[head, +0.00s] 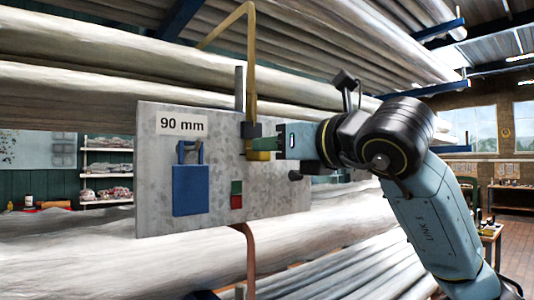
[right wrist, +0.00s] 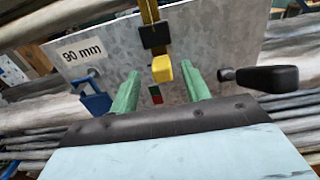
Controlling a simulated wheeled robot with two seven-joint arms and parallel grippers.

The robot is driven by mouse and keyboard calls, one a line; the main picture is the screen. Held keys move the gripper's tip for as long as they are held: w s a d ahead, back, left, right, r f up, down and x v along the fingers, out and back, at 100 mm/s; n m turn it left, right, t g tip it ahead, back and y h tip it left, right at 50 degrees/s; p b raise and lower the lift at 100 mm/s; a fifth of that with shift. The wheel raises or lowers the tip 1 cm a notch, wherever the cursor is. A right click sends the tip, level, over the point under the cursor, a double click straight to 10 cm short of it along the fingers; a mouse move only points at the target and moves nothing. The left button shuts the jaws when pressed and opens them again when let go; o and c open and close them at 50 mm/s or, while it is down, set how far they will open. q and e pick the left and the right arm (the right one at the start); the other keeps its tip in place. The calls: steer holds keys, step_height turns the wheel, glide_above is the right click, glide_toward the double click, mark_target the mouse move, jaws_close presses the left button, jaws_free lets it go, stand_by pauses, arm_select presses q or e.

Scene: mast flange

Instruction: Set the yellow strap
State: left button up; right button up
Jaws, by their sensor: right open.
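The yellow strap (head: 251,72) hangs down in front of a grey metal plate (head: 160,135) marked "90 mm". It passes a black block (head: 252,130) and ends in a thick yellow end piece (head: 258,155). In the right wrist view, the yellow end piece (right wrist: 162,69) lies between the lines of my two green fingers, near their tips. My right gripper (head: 281,147) is open and comes in from the right, close beside the end piece. I cannot tell whether a finger touches it. My left gripper is not in view.
A blue padlock-shaped part (head: 190,188) and a green-and-red marker (head: 237,194) are on the plate. A black handle (right wrist: 265,78) sticks out right of my fingers. Long wrapped bundles (head: 60,245) lie above and below the plate. A brown strap (head: 248,255) hangs under it.

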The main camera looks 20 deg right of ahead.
steer(key=b+v, duration=0.2)
steer(key=v, duration=0.7)
steer(key=shift+s, duration=0.2)
steer(key=shift+d, duration=0.1)
